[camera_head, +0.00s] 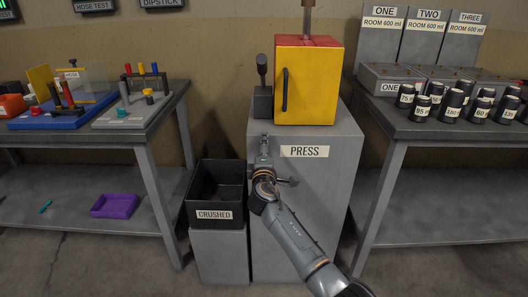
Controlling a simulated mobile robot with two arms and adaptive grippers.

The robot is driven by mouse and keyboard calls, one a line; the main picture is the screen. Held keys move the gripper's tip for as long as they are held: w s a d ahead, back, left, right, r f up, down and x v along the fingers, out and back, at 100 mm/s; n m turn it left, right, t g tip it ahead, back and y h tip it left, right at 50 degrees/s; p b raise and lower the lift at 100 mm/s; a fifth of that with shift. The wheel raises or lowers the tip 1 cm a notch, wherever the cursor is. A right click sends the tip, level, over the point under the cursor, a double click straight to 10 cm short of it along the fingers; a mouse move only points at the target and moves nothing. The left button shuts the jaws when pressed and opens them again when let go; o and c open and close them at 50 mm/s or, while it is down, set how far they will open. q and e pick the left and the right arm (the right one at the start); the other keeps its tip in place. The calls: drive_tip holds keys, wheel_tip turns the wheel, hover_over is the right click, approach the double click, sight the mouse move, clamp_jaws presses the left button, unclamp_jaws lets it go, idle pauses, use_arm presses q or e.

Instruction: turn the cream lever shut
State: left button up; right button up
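I cannot make out a cream lever in the head view. The only lever-like thing I see clearly is a dark upright handle (262,68) on a grey block left of the yellow press door (305,88). My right arm comes in from the lower right. Its gripper (263,150) is in front of the upper left of the grey press stand (322,200), below the dark handle and apart from it. The gripper is small and seen from behind, so its fingers do not show clearly. My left gripper is not in view.
A black bin marked CRUSHED (214,216) stands left of the press. The left table (160,118) holds coloured test rigs, with a purple tray (115,206) on its lower shelf. The right table (400,128) holds several dark weights (451,107) and grey boxes.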

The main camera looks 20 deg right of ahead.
drive_tip(key=v, duration=1.2)
